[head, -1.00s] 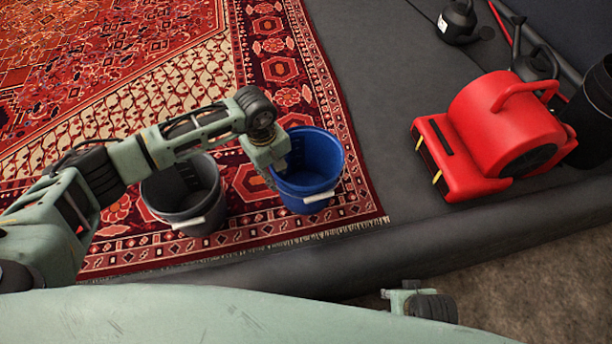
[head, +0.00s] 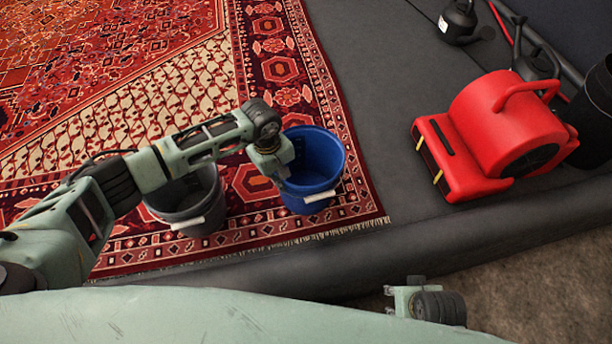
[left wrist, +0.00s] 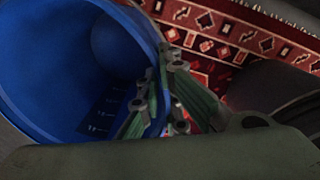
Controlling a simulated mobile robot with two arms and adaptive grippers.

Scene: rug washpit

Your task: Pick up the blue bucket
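The blue bucket (head: 322,158) stands on the patterned rug, with a pale handle grip at its front. My left gripper (head: 285,178) is at the bucket's left rim in the head view, its fingertips mostly hidden there. In the left wrist view, the fingers (left wrist: 160,85) straddle the wall of the blue bucket (left wrist: 60,70), one inside and one outside. They come together close on the rim and look shut on it. My right gripper (head: 391,298) shows small at the bottom of the head view, partly hidden; its opening cannot be told.
A grey bucket (head: 190,205) stands left of the blue one, under my left arm. A red blower (head: 500,130) and black cans (head: 458,22) are on the dark floor to the right. A raised dark edge (head: 420,240) runs in front of the rug.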

